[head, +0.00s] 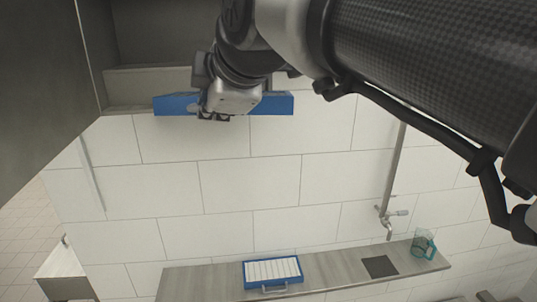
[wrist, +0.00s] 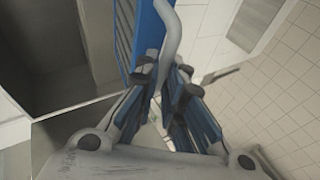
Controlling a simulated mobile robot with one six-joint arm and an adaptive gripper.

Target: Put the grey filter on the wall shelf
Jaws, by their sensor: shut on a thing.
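My gripper (head: 213,112) is shut on the grey handle (wrist: 171,35) of a blue-framed filter (head: 272,103) and holds it up in front of the wall. In the wrist view the filter (wrist: 125,40) shows its blue frame and grey slats, and the handle lies between the fingers (wrist: 168,80). I cannot tell whether the filter touches the shelf. My arm hides part of the filter and the shelf's right side.
A second blue-framed filter with white slats (head: 272,270) lies on the counter (head: 210,281) below. A tap (head: 388,222), a dark square plate (head: 380,266) and a teal glass jug (head: 423,244) are to its right. A large dark panel (head: 35,80) stands at the left.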

